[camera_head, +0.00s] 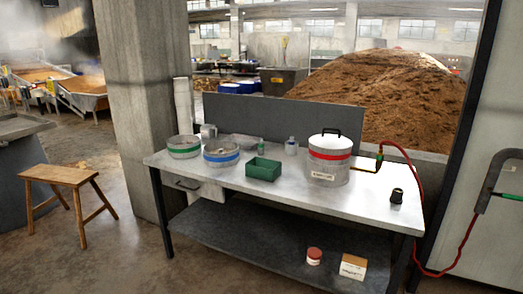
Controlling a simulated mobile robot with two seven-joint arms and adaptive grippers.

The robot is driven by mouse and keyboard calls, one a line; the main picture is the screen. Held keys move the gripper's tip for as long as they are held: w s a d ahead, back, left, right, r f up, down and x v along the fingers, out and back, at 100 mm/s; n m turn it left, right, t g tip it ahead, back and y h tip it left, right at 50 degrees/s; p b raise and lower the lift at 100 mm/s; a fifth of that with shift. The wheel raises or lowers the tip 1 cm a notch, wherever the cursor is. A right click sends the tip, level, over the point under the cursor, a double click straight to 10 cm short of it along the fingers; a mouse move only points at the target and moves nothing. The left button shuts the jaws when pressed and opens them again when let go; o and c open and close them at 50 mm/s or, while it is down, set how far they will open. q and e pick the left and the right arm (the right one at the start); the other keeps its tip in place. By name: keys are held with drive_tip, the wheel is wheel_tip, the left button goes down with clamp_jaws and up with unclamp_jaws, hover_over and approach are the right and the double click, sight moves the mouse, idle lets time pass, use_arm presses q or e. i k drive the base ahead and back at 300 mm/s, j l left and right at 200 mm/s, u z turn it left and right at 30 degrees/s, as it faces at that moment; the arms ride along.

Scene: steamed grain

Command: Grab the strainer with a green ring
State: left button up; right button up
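The strainer with a green ring (184,147) is a round metal sieve at the far left end of the metal table (225,187). It stands upright near the table's left edge. A similar strainer with a blue ring (221,154) stands just to its right, close beside it. Neither of my grippers shows in the head view.
A green box (263,169), a white pot with a red band (329,158) and a small black object (397,196) stand on the table. A wooden stool (70,190) is on the floor at left. The front middle of the tabletop is clear. A pillar (147,100) rises behind the table.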

sight(260, 145)
drive_tip(key=i+j+z, duration=0.2)
drive_tip(key=z, duration=0.15)
drive_tip(key=i+j+z, duration=0.1)
drive_tip(key=j+z, duration=0.2)
drive_tip(key=j, duration=0.15)
drive_tip(key=i+j+z, duration=0.15)
drive_tip(key=j+z, duration=0.2)
